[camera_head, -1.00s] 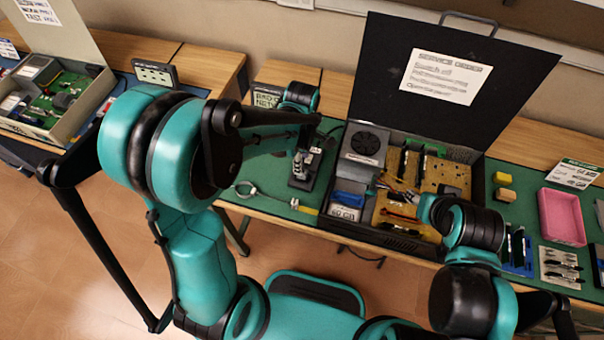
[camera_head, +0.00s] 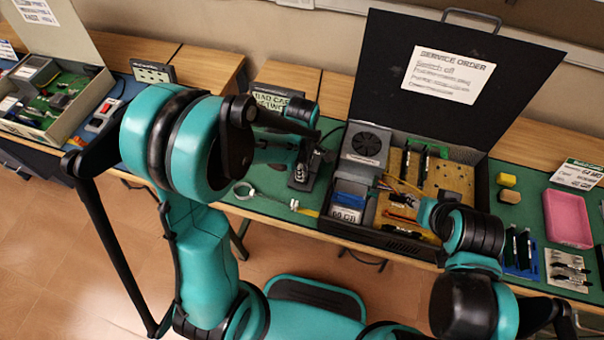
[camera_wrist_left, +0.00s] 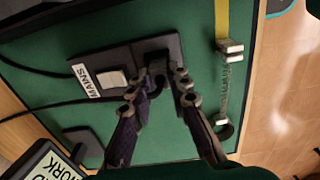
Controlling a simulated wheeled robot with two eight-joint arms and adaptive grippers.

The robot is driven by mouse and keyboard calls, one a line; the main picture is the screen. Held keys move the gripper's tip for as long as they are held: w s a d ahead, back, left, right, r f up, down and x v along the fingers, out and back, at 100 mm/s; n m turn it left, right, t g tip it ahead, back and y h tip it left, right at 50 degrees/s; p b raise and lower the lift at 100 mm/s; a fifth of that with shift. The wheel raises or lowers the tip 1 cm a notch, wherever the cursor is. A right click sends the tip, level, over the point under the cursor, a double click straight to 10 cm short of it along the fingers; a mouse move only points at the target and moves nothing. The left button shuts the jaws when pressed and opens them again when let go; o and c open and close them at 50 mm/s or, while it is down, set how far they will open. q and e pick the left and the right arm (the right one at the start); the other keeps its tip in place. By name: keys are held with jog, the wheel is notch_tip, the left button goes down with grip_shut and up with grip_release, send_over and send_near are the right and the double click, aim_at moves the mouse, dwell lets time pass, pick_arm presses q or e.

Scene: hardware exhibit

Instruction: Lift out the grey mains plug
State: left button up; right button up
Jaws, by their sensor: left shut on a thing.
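The dark mains block (camera_wrist_left: 128,62) lies on the green mat, with a white MAINS label (camera_wrist_left: 86,81) and a pale switch (camera_wrist_left: 111,79). The grey mains plug (camera_wrist_left: 157,68) is at the block's other end, mostly hidden between my fingers. My left gripper (camera_wrist_left: 168,80) is shut on the plug. I cannot tell whether the plug is still seated. In the head view my left gripper (camera_head: 308,160) is over the block (camera_head: 302,180), partly hidden by my arm. My right arm is folded by the case front; its gripper is not discernible.
An open black case (camera_head: 331,222) with a raised lid stands right of the block. A cable loop with a yellow strip (camera_head: 305,211) lies in front of the block. Dark cables run from the block. A pink tray (camera_head: 567,218) and small parts lie farther right.

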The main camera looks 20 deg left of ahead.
pick_arm(q)
jog(key=shift+r, duration=0.1)
jog(key=shift+r, duration=0.3)
jog(key=r, duration=0.1)
jog(key=r+p, duration=0.2)
jog(key=r, duration=0.1)
jog(key=shift+w+d, duration=0.15)
jog(key=shift+d, duration=0.15)
jog(key=w+d+r+p, duration=0.3)
jog(key=d+r, duration=0.3)
jog(key=d, duration=0.4)
jog(key=shift+w+d, duration=0.25)
jog(key=shift+w, duration=0.05)
